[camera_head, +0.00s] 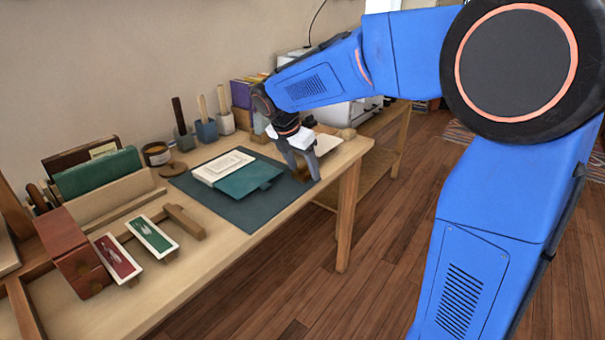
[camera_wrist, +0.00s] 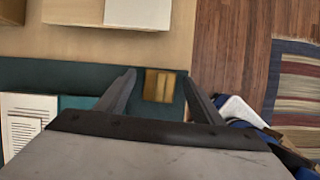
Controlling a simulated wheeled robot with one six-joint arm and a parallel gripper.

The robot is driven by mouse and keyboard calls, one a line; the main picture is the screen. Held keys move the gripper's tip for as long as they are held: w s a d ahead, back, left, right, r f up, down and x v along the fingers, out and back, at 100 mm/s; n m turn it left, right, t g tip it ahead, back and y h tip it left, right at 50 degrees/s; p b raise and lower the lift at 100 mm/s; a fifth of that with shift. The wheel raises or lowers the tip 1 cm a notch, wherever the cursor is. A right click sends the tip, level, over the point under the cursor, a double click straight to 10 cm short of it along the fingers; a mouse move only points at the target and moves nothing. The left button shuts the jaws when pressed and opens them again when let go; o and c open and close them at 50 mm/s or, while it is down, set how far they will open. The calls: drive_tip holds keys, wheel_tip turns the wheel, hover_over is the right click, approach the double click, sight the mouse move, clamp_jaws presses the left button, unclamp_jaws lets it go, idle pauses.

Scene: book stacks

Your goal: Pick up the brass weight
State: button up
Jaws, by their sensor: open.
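My gripper (camera_head: 301,172) is low over the right end of the mat (camera_head: 235,213). In the wrist view my gripper (camera_wrist: 160,80) is open, with a finger on each side of the weight and a gap to each. I cannot tell the fingertips' exact height above the mat.
An open book with a teal cover (camera_head: 248,178) lies on the mat to the left of my gripper. Brushes in pots (camera_head: 206,130) stand behind. Books in a rack (camera_head: 98,175) and two small framed pieces (camera_head: 152,236) are at the left. The table's front edge is close by.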

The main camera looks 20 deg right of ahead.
drive_tip(key=c, duration=1.5)
